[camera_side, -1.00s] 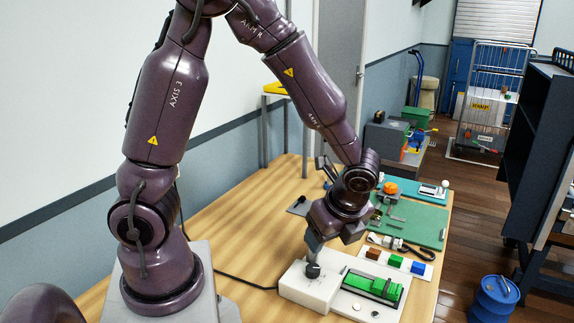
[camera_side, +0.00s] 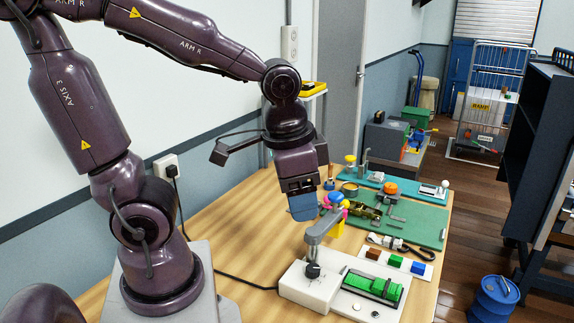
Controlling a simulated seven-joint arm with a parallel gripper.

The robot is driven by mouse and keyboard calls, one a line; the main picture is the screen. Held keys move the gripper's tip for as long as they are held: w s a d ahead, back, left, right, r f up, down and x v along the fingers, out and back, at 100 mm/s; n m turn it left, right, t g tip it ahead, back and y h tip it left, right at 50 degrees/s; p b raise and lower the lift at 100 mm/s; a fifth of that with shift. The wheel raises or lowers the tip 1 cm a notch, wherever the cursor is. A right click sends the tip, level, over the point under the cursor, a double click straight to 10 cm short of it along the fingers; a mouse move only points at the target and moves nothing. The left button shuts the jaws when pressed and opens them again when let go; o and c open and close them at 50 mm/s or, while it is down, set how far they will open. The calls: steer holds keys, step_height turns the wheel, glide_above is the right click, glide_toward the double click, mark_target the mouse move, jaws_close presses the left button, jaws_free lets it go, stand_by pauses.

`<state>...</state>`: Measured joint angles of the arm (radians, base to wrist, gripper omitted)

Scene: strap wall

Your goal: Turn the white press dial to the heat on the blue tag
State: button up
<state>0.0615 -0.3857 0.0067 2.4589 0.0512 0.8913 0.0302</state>
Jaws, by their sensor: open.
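A green strap piece (camera_side: 378,286) lies in the press bed. A blue piece (camera_side: 418,268), possibly the blue tag, lies on a white strip behind the press, beside brown and green ones. My gripper (camera_side: 303,208) is open and empty, pointing down above and behind the dial, well clear of it.
Small pink, blue and yellow items (camera_side: 334,202) stand just behind the lever. A green mat (camera_side: 415,222) with metal parts lies at the back right. A black cable (camera_side: 245,282) runs to the press. The table's left part is clear.

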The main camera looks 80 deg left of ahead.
steer(key=shift+s+a+r+n+t, duration=0.1)
steer(key=shift+s+r+n+t, duration=0.3)
steer(key=shift+r, duration=0.35)
steer(key=shift+s+a+r+n+t, duration=0.1)
steer(key=shift+s+r+t, duration=0.1)
steer(key=shift+r+t, duration=0.4)
steer(key=shift+s+a+r+n+t, duration=0.1)
steer(key=shift+s+r+n+t, duration=0.15)
steer(key=shift+r, duration=0.65)
steer(key=shift+r, duration=0.1)
steer(key=shift+s+r+t, duration=0.3)
steer(key=shift+r+t, duration=0.25)
steer(key=shift+r, duration=0.15)
